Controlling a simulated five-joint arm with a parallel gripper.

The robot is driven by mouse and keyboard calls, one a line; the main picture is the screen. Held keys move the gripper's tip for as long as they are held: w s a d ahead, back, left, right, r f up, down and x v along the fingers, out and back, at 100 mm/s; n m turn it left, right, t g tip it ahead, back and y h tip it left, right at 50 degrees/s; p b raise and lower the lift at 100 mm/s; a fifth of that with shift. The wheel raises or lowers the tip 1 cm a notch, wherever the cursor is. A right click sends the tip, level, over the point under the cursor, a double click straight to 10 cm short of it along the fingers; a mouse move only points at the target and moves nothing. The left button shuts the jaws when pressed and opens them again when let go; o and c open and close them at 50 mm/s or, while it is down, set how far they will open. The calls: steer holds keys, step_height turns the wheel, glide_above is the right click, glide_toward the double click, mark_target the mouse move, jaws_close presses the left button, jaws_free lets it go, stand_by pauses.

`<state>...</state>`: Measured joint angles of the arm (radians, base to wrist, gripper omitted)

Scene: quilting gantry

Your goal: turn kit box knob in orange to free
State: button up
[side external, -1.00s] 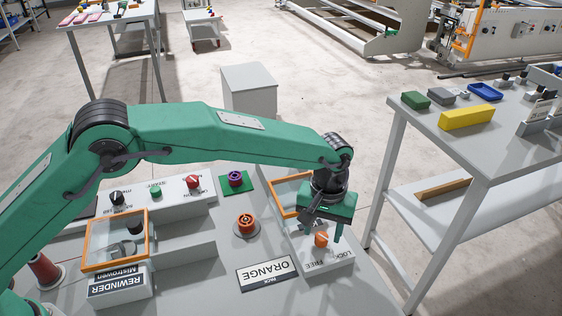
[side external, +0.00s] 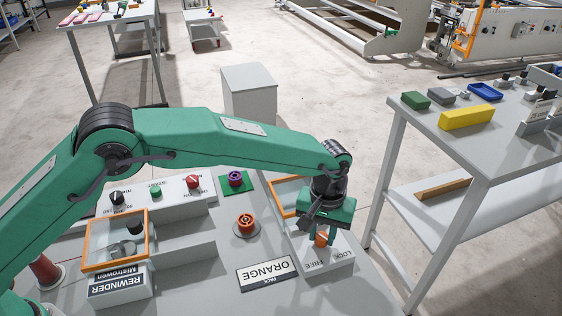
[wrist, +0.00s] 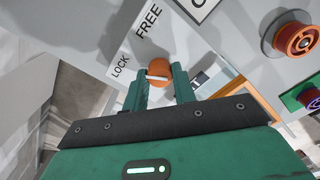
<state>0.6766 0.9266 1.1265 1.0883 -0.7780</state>
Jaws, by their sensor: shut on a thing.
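The orange knob (side external: 321,240) sits on the grey kit box (side external: 340,262), which has the words LOCK and FREE on its front. In the wrist view the knob (wrist: 158,68) has a white stripe across it. I cannot tell which word the stripe points to. My gripper (side external: 320,236) is upright above the box, its fingers down around the knob. In the wrist view my gripper (wrist: 160,78) is shut on the knob, one finger on each side. The fingers hide part of it. The sign reading ORANGE (side external: 266,273) lies left of the box.
An orange-framed clear cover (side external: 285,195) stands behind my gripper. A red-orange spool (side external: 246,223) and a purple spool (side external: 235,178) stand to the left. The rewinder box (side external: 118,285) with its framed cover is further left. A side table (side external: 485,130) stands to the right.

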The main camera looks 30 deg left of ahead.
mark_target(322, 236)
steer(key=shift+m, duration=0.3)
steer(key=m, duration=0.5)
steer(key=shift+m, duration=0.4)
steer(key=m, duration=0.5)
steer(key=shift+m, duration=0.3)
steer(key=o, duration=1)
steer(key=shift+r, duration=0.1)
steer(key=shift+r, duration=3.85)
